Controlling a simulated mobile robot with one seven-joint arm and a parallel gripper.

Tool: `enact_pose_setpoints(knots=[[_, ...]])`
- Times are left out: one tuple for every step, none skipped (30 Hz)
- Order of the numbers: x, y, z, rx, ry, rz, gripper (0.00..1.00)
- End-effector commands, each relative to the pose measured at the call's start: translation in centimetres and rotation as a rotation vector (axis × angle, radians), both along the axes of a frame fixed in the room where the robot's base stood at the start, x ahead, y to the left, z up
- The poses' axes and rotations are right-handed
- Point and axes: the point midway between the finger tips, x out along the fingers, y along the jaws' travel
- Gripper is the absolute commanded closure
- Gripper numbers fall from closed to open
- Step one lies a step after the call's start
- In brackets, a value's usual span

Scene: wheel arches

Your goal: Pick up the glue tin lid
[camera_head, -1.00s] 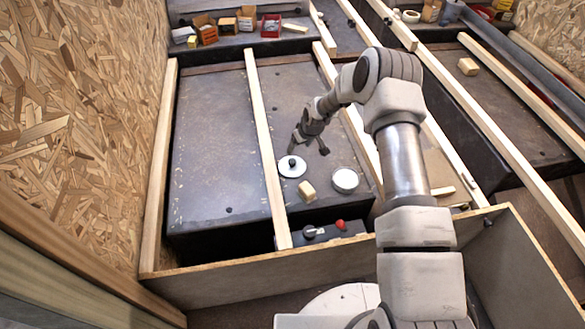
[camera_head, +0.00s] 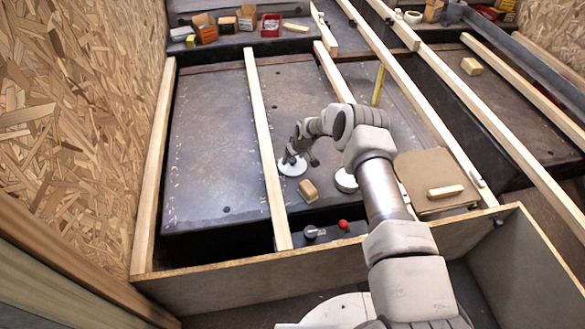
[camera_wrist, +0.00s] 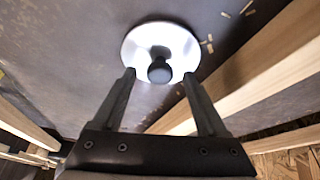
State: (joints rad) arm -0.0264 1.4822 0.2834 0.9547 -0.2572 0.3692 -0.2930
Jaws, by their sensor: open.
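The glue tin lid (camera_head: 291,167) is a white disc with a dark knob, lying on the dark arch surface just right of a wooden batten. In the wrist view the lid (camera_wrist: 184,40) lies beyond my fingertips, with its black knob (camera_wrist: 160,71) between the lines of the two fingers. My gripper (camera_wrist: 158,76) is open, with nothing between its fingers. In the head view my gripper (camera_head: 298,158) is right over the lid and partly hides it. A white round tin (camera_head: 345,181) stands to the right, partly hidden by my arm.
A small wooden block (camera_head: 308,190) lies between the lid and the tin. A control box with a red knob (camera_head: 343,224) is at the near edge. Wooden battens (camera_head: 268,150) run on both sides. Small boxes and a red bin (camera_head: 270,25) stand at the back.

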Motion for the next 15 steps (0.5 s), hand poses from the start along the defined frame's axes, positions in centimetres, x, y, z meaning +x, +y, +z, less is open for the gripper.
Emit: enact_pose_setpoints(knots=[[0.15,0.07,-0.34,0.0,-0.001,0.0,0.24],[0.18,0.08,-0.38,0.0,-0.001,0.0,0.24],[0.2,0.1,-0.41,0.0,-0.001,0.0,0.24],[0.19,0.1,-0.4,0.0,-0.001,0.0,0.24],[0.19,0.11,-0.38,0.0,-0.001,0.0,0.24],[0.18,0.11,-0.36,0.0,0.0,0.001,0.24],[0.18,0.1,-0.35,0.0,0.0,0.0,0.24],[0.18,0.1,-0.35,0.0,0.0,0.0,0.24],[0.17,0.11,-0.35,0.0,0.0,0.0,0.24],[0.17,0.1,-0.35,0.0,0.0,0.0,0.3],[0.17,0.11,-0.35,0.0,0.0,0.0,0.35],[0.17,0.1,-0.35,0.0,0.0,0.0,0.42],[0.17,0.11,-0.35,0.0,0.0,0.0,0.48],[0.17,0.1,-0.35,0.0,0.0,0.0,0.53],[0.17,0.1,-0.35,0.0,0.0,0.0,0.6]])
